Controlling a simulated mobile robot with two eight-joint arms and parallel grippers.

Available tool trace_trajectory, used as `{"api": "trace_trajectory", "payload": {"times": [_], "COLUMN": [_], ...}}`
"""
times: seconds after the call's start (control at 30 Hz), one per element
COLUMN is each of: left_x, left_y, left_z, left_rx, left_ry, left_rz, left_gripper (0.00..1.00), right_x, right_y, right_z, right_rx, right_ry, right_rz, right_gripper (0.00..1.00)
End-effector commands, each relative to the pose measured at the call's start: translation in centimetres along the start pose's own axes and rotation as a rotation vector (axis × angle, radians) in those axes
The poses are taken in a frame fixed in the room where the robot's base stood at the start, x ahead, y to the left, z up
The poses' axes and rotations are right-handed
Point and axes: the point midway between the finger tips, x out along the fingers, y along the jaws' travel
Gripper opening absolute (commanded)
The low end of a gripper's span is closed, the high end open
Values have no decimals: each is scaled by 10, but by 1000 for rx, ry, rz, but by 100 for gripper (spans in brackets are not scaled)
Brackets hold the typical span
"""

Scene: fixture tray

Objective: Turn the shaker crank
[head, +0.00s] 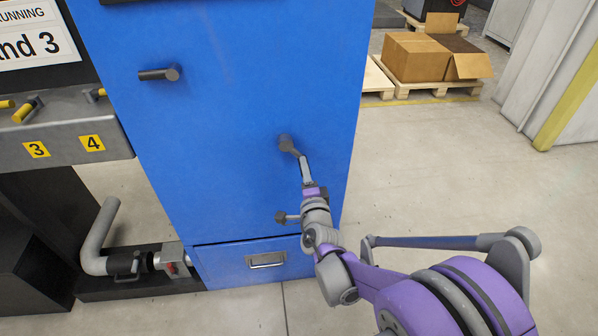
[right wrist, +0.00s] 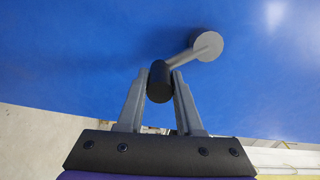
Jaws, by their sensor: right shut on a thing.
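The shaker crank (head: 287,145) is a grey hub with a short arm on the front of the blue cabinet (head: 230,110). In the right wrist view the round hub (right wrist: 207,45) is at the upper right, and a thin arm runs down left to a dark cylindrical handle (right wrist: 159,82). My right gripper (head: 304,160) reaches up to the crank from below. In the right wrist view its two fingers (right wrist: 160,88) stand on either side of the handle and are shut on it. My left gripper is in neither view.
Another dark handle (head: 158,74) sticks out of the cabinet at the upper left. A drawer with a metal pull (head: 266,260) is at the bottom. A grey pipe (head: 100,238) and a bench with yellow labels (head: 92,143) stand to the left. Cardboard boxes (head: 415,58) lie on pallets behind; the right floor is clear.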

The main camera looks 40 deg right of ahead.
Motion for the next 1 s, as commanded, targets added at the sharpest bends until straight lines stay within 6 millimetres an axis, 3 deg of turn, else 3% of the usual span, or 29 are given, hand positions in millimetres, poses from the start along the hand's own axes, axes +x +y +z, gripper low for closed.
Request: {"api": "trace_trajectory", "payload": {"times": [0.4,1.0], "left_x": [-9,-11], "left_y": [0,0], "left_z": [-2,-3], "left_rx": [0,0], "left_ry": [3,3], "left_rz": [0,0], "left_gripper": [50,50], "right_x": [0,0], "right_y": [-14,-18], "right_z": [-15,-19], "right_rx": [-277,-360], "right_ry": [2,3], "right_rz": [-1,-1], "right_gripper": [0,0]}}
